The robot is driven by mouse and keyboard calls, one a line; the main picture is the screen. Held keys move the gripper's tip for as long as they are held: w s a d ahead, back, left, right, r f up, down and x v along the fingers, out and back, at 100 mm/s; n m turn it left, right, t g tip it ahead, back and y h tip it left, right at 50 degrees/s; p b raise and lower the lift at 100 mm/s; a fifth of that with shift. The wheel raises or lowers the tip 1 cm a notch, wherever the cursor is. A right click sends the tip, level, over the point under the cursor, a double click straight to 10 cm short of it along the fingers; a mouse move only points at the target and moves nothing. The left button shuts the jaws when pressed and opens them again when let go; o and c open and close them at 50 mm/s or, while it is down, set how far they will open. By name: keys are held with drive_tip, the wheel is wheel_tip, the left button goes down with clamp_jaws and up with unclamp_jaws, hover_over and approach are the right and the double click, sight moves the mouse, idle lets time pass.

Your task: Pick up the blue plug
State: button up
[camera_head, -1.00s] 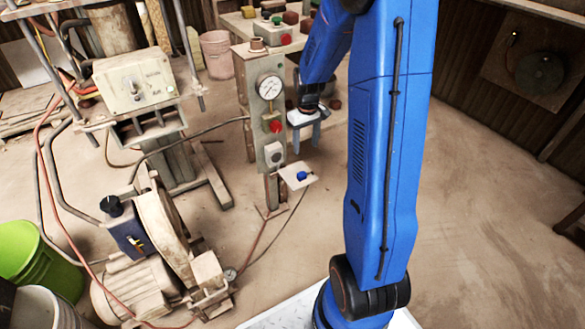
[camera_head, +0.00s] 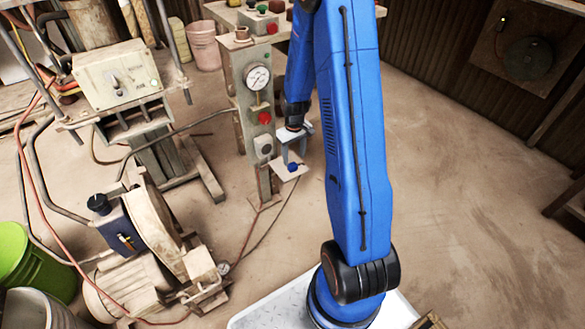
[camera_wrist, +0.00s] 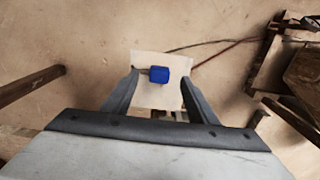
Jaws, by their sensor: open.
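The blue plug (camera_head: 293,167) sits on a small pale plate (camera_head: 282,175) that juts out from the control post. In the wrist view the blue plug (camera_wrist: 159,74) shows near the middle of the plate (camera_wrist: 150,61), with a short grey stub at its left. My gripper (camera_head: 293,156) is open just above the plate. In the wrist view my gripper's two fingers (camera_wrist: 158,84) stand apart, one on each side of the plug. Clear gaps show between the plug and both fingers. I cannot tell how far the fingertips are above the plug.
The control post (camera_head: 258,105) with a gauge (camera_head: 258,78), a red button (camera_head: 265,117) and a knob stands beside my gripper. A motor-driven machine (camera_head: 150,245) is at the lower left. A workbench (camera_head: 225,14) stands behind.

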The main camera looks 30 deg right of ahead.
sight(294, 166)
drive_tip(key=shift+w+f, duration=0.15)
drive_tip(key=shift+f, duration=2.75)
drive_tip(key=c, duration=1.2)
